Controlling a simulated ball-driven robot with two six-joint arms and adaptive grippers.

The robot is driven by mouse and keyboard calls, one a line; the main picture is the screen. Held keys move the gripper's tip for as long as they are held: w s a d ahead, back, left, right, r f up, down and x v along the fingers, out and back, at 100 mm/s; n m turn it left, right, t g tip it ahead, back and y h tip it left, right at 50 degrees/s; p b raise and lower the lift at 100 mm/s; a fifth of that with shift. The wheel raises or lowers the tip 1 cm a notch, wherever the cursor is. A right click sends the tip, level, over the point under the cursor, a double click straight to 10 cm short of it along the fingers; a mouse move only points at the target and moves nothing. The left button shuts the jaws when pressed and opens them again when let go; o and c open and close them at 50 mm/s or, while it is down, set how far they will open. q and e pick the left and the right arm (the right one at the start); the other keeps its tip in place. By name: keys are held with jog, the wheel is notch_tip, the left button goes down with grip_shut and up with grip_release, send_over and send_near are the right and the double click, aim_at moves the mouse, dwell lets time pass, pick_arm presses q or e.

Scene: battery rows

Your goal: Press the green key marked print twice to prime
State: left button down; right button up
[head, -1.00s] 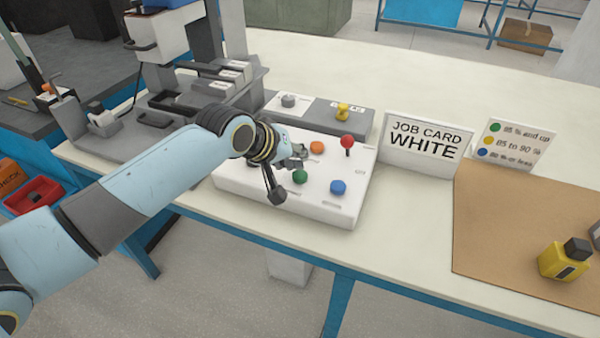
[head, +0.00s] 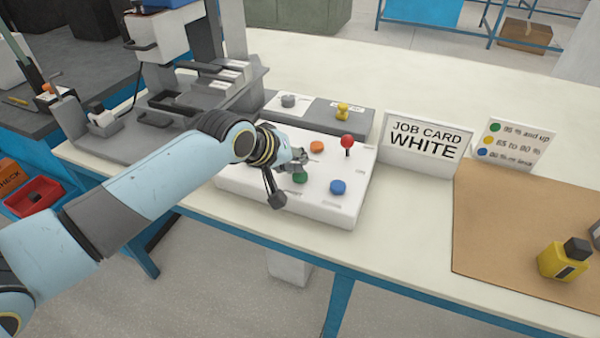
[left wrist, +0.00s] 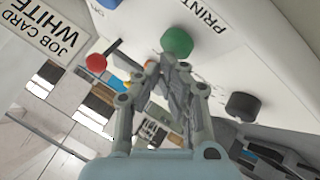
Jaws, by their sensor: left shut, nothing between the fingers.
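The green key (head: 300,178) is a round button on the white control box (head: 335,208). In the left wrist view the green key (left wrist: 176,41) stands beside the printed word PRINT. In the left wrist view the gripper tips (left wrist: 167,62) lie close to the green key. I cannot tell whether they touch it. My right gripper is in neither view.
An orange key (head: 317,147), a blue key (head: 338,187) and a red ball-topped lever (head: 347,142) surround the green key. Behind stands a grey box with a yellow knob (head: 342,111). A job card reading WHITE (head: 423,142) stands right. A yellow bottle (head: 563,262) is farther right.

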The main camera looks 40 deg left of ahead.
pick_arm(q)
jog(key=shift+f, duration=0.45)
dwell(0.5)
jog(key=shift+r+p, duration=0.95)
jog(key=shift+p, duration=0.1)
notch_tip(320, 180, up, 5)
jog(key=p, duration=0.6)
jog(key=shift+r, duration=0.1)
dwell(1.5)
